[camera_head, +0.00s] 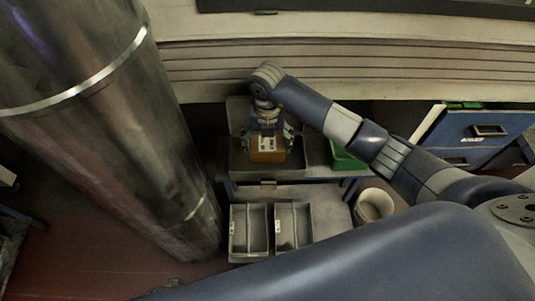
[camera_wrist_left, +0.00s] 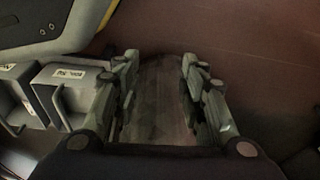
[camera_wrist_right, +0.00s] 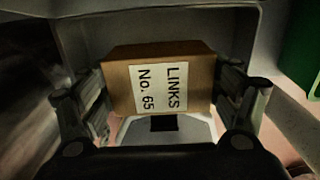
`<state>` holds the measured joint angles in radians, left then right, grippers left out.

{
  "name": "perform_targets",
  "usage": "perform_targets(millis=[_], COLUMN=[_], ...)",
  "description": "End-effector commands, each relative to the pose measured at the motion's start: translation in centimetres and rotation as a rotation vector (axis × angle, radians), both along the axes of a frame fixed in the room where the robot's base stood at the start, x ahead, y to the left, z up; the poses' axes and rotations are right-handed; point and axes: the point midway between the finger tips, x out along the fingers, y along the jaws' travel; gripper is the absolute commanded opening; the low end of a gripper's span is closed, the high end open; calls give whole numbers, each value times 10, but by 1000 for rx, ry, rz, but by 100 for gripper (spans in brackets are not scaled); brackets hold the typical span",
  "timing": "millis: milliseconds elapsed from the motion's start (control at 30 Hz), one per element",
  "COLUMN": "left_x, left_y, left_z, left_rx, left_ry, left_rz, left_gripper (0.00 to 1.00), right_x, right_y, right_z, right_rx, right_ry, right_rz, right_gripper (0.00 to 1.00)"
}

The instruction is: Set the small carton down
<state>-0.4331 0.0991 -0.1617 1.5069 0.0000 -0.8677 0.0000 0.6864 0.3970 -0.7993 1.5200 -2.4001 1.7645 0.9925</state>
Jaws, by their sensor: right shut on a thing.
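The small carton (camera_head: 267,156) is a brown box with a white label. In the right wrist view the carton (camera_wrist_right: 160,82) shows the label "LINKS No. 65". My right gripper (camera_head: 268,136) is shut on the carton, with one finger at each side. The carton is over or in a grey metal bin (camera_head: 240,162) on a bench; I cannot tell whether its underside touches anything. My left gripper (camera_wrist_left: 160,75) is open and empty in the left wrist view, above the floor. It does not show in the head view.
Two grey labelled bins (camera_head: 249,256) stand on a lower shelf in front of the bench. A pale bucket (camera_head: 375,203) and a green bin (camera_head: 346,158) are to the right. A large metal cylinder (camera_head: 108,125) fills the left. A blue drawer cabinet (camera_head: 478,128) stands at right.

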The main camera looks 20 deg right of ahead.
Motion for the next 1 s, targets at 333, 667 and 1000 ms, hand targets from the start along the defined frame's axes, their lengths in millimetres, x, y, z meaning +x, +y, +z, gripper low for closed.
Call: perform_targets(millis=[333,667,1000], left_x=[10,13,15], left_y=[-1,-2,-2], left_z=[16,23,27], left_rx=[-2,-1,-1], left_ry=[-12,-13,-14], left_rz=[2,3,3], left_gripper=[38,38,38], right_x=[-1,1,0], right_y=[0,0,0], right_z=[-38,-47,-49], right_rx=[1,1,0], right_ry=[2,-2,-1], right_rz=[0,2,2], right_gripper=[55,55,100])
